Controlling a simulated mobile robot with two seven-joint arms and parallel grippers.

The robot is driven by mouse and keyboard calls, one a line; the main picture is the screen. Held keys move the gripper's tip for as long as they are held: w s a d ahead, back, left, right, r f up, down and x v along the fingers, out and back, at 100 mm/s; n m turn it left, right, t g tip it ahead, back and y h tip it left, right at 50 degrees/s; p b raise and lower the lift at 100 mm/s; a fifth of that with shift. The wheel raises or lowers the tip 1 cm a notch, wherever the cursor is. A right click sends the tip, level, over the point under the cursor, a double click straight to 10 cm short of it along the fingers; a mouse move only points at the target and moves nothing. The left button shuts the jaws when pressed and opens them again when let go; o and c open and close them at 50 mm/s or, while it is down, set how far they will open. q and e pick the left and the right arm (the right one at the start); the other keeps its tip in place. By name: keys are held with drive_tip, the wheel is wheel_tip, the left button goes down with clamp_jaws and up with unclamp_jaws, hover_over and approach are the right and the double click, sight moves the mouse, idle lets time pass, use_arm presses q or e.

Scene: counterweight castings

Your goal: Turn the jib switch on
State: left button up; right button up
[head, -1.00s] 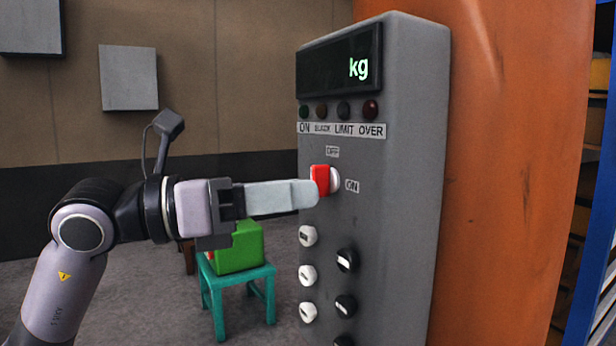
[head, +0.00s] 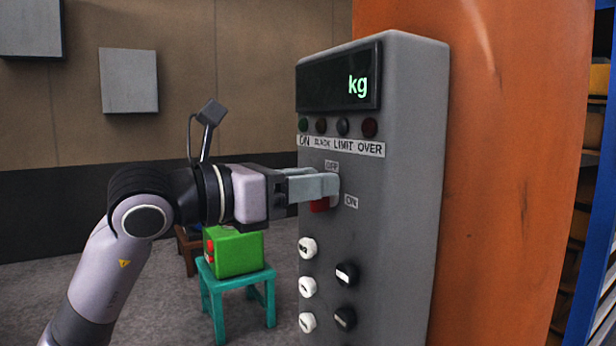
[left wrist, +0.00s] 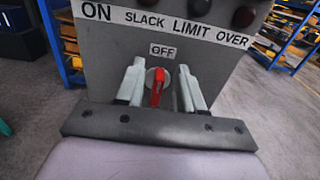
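The jib switch has a red handle (head: 319,206) on a white round base, on the front of the grey control box (head: 385,200). An OFF label (head: 331,166) is above it and an ON label (head: 351,201) to its right. My left gripper (head: 328,186) is at the switch and hides much of it in the head view. In the left wrist view the red handle (left wrist: 157,90) stands upright below the OFF label, between the two grey fingers (left wrist: 160,87). A gap shows on each side of it, so the fingers are open around the handle. My right gripper is not in view.
Several white knobs (head: 307,286) and black knobs (head: 345,274) are below the switch. A display (head: 340,78) reading kg and dark lamps (head: 343,127) are above. An orange column (head: 510,190) stands behind the box. A green box (head: 236,252) sits on a teal stool (head: 240,281).

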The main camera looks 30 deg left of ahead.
use_arm(q)
clamp_jaws()
drive_tip(key=shift+m, duration=0.3)
drive_tip(key=shift+s+d+f+m+b, duration=0.15)
drive_tip(key=shift+d+f+m+b, duration=0.2)
drive_tip(key=shift+m+b, duration=1.7)
drive_tip(key=shift+s+d+f+m+b, duration=0.25)
drive_tip(key=shift+m+b, duration=0.25)
drive_tip(key=shift+m, duration=3.2)
drive_tip(key=shift+s+d+f+m+b, duration=0.1)
drive_tip(key=shift+d+f+m+b, duration=0.25)
drive_tip(key=shift+m+b, duration=1.7)
drive_tip(key=shift+a+m+p, duration=0.1)
drive_tip(key=shift+m+p, duration=0.7)
drive_tip(key=shift+m, duration=0.1)
drive_tip(key=shift+f, duration=0.1)
unclamp_jaws()
